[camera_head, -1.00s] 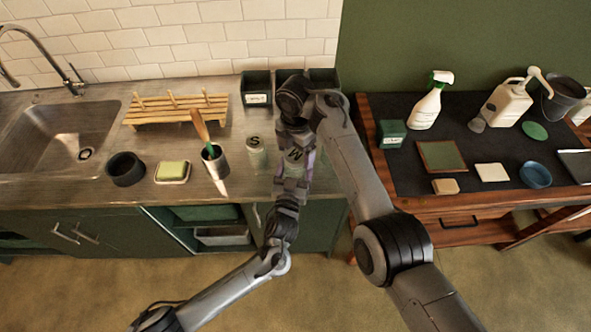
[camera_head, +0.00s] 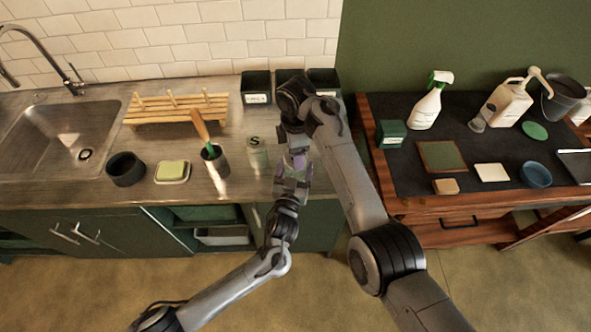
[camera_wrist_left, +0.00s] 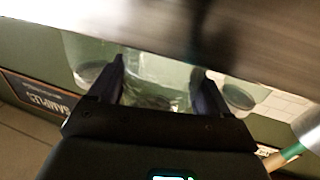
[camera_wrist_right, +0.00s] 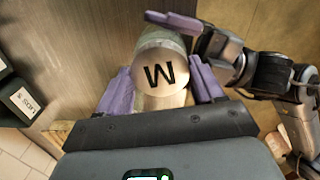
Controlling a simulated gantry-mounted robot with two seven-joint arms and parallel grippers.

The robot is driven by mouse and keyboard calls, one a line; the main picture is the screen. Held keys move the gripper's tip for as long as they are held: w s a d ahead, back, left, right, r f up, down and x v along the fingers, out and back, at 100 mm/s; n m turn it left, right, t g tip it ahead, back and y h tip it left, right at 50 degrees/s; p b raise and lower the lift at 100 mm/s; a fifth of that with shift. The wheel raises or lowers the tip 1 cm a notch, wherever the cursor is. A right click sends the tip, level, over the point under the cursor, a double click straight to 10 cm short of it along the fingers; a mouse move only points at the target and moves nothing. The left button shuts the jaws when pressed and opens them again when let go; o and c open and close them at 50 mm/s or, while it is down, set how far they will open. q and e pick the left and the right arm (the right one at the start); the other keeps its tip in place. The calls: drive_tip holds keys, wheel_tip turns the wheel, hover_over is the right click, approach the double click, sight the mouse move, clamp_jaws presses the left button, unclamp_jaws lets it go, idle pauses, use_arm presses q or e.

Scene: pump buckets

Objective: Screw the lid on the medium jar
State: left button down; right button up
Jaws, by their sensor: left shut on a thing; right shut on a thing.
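The medium lid (camera_wrist_right: 161,74), silver and marked M, faces up in the right wrist view. It lies over a clear glass jar (camera_wrist_right: 155,38); I cannot tell how tightly it sits. My right gripper (camera_wrist_right: 162,86) reaches down from above with a purple finger on each side of the lid. My left gripper (camera_wrist_left: 162,88) is shut on the glass jar (camera_wrist_left: 155,75) from the side; one of its purple fingers also shows beside the lid in the right wrist view. In the head view, my arms hide the jar and lid.
A small jar with an S lid (camera_head: 255,141) stands just left of my grippers. A cup with a wooden-handled tool (camera_head: 214,160), a soap dish (camera_head: 173,172) and a wooden rack (camera_head: 176,110) are farther left. Dark bins (camera_head: 256,86) stand behind.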

drive_tip(key=m, duration=0.6)
drive_tip(key=o, duration=1.2)
drive_tip(key=shift+c, duration=0.2)
drive_tip(key=shift+r, duration=2.25)
drive_tip(key=shift+c, duration=0.4)
